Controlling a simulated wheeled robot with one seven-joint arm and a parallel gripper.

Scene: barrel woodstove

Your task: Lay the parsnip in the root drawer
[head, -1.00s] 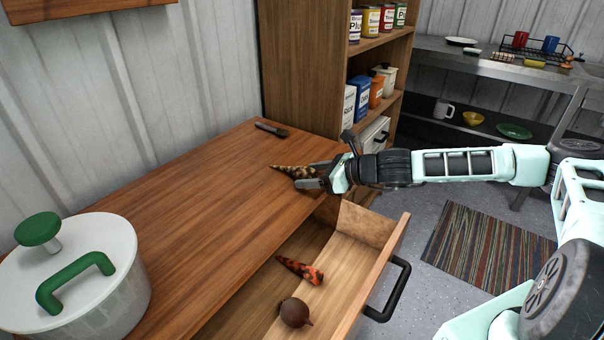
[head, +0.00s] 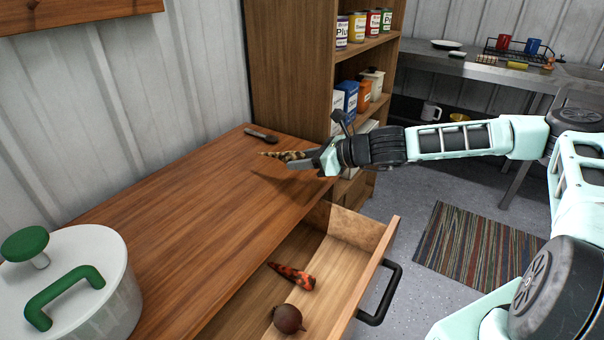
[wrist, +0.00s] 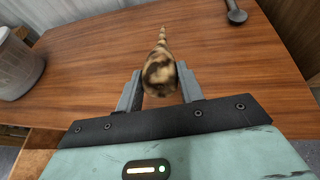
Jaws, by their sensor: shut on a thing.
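The parsnip (head: 290,156) is a tapered, mottled cream and dark brown root. My gripper (head: 312,160) is shut on its thick end and holds it above the wooden counter, a little clear of the top, with a shadow below. In the wrist view the parsnip (wrist: 160,72) sits between the two fingers (wrist: 160,92), its thin tip pointing away. The root drawer (head: 345,285) is pulled open below the counter's front edge. In it lie an orange-red, dark-mottled carrot-shaped root (head: 292,275) and a round dark brown root (head: 288,318).
A white pot with green handles (head: 75,290) stands at the left of the counter (head: 190,210). A dark utensil (head: 262,136) lies near the back edge. A wooden shelf (head: 290,70) with cans and boxes rises behind. The drawer's far end is bare.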

